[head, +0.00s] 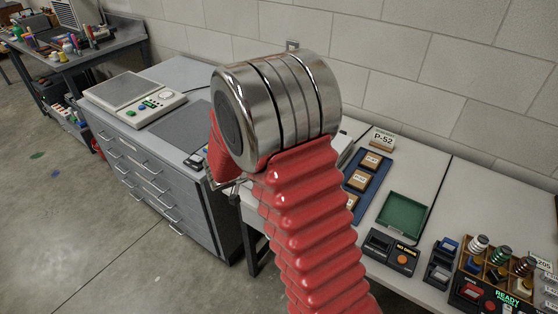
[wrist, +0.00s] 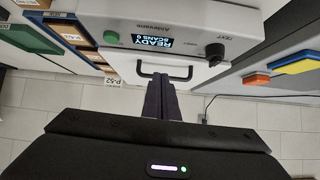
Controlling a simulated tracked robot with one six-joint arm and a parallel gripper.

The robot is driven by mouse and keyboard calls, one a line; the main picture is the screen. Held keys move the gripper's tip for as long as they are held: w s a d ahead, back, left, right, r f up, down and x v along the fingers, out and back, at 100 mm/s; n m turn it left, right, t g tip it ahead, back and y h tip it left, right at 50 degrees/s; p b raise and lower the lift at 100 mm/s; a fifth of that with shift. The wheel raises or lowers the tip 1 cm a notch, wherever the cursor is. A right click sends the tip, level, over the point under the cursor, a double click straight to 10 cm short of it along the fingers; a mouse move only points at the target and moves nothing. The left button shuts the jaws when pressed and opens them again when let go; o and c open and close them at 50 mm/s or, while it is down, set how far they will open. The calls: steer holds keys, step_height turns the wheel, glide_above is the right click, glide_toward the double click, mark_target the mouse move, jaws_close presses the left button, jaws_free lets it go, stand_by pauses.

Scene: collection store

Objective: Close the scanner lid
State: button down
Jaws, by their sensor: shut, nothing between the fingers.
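The scanner (wrist: 205,25) is a pale grey unit in the wrist view, with a lit display reading READY SCANS 0, a green button and a black knob. A white panel (wrist: 150,57) with a black bar handle (wrist: 166,73) lies beside the display; it looks like the lid, but its angle cannot be told. My gripper (wrist: 160,82) is shut and empty, its dark fingertips close to the handle. Whether they touch cannot be told. In the head view my arm hides the gripper and most of the scanner.
A blue tray (head: 373,172) with small boxes, a P-52 card (head: 382,138) and a green tray (head: 402,213) stand on the bench right of my arm. A grey drawer cabinet (head: 160,185) bears a pale device (head: 135,98) at the left. A block wall closes the back.

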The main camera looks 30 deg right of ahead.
steer(key=a+f, duration=0.1)
steer(key=s+a+f, duration=0.1)
steer(key=a, duration=0.1)
steer(key=s+a, duration=0.1)
steer(key=shift+a+f, duration=0.25)
steer(key=shift+f, duration=0.15)
